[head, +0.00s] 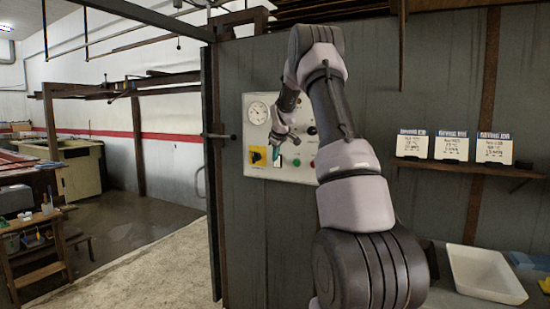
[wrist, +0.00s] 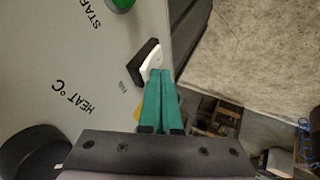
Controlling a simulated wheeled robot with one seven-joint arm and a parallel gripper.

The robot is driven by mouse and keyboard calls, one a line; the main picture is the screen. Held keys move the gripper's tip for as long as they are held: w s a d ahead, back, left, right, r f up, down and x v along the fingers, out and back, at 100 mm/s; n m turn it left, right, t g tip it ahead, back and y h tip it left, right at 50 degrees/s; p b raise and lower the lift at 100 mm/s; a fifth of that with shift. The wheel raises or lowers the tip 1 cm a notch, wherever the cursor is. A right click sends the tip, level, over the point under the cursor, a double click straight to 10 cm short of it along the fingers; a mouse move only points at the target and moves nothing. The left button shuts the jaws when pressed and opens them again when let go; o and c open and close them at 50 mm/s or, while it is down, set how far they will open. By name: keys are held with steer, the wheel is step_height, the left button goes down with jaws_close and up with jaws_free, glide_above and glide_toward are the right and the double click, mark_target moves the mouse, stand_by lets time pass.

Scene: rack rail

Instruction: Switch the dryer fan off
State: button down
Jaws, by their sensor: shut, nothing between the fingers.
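The dryer's control panel (head: 287,178) is a pale plate on the grey wall. In the wrist view, a small rocker-like switch (wrist: 151,58), part black and part white, sits on the panel near a small label that appears to read FAN. My gripper (wrist: 159,75) is shut and empty, its teal fingertips right at the white part of the switch; I cannot tell whether they press it. In the head view my gripper (head: 277,158) is in front of the lower panel and hides the switch.
A yellow plate with a black knob (head: 258,156), a round gauge (head: 258,112) and a green lamp or button (head: 296,162) are close by on the panel. A shelf (head: 465,168) with cards and a white tray (head: 484,273) are at the right. Open floor lies left.

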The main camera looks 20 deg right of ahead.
steer(key=shift+w+d+r, duration=0.1)
steer(key=shift+w+d, duration=0.05)
steer(key=shift+d, duration=0.05)
steer(key=shift+r, duration=0.15)
steer(key=shift+r, duration=0.65)
